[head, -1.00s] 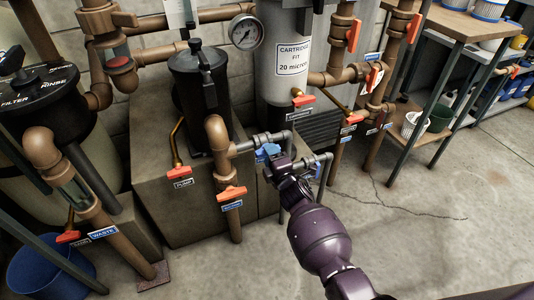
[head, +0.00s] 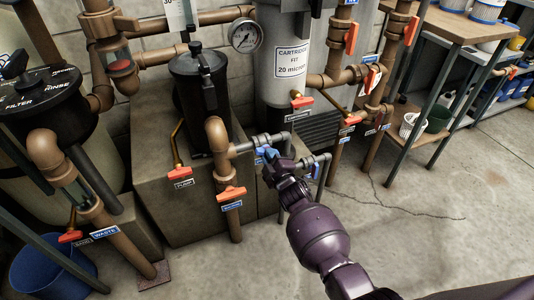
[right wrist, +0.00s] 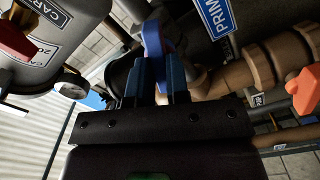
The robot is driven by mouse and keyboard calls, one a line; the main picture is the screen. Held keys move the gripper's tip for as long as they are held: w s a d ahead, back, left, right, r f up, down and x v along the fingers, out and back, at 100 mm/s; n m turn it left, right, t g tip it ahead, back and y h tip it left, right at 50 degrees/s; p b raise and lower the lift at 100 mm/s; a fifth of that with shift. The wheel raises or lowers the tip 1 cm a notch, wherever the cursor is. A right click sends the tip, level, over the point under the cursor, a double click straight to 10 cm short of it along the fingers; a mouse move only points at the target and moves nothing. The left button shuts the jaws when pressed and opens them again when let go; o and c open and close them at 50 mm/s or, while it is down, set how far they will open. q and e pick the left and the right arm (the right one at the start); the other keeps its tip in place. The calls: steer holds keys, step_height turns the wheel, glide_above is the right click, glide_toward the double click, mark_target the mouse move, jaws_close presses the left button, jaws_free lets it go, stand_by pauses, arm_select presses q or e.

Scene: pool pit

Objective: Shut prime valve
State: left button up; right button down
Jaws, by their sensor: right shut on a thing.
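The prime valve's blue handle (head: 268,152) sits on a thin grey pipe (head: 250,146) in the middle of the head view. My right gripper (head: 272,161) reaches it from the lower right and is shut on it. In the right wrist view the blue handle (right wrist: 154,45) stands between the two fingers of the gripper (right wrist: 157,82). A blue label (right wrist: 217,14) beginning "PRIM" is beside it. The valve body is mostly hidden by my gripper. My left gripper is not in view.
Other valves with orange handles surround it, one on the brown pipe (head: 231,193) to the left and one near the cartridge filter (head: 302,102). A second grey pipe (head: 318,161) with a blue handle is close on the right. The floor (head: 420,205) at right is clear.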

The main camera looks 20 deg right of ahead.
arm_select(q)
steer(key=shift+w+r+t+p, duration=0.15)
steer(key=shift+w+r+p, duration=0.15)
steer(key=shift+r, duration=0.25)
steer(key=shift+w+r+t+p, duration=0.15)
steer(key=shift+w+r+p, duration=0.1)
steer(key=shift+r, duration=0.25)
arm_select(e)
steer(key=m, duration=1.3)
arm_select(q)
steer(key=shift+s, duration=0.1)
arm_select(e)
steer(key=c, duration=1)
jaws_free()
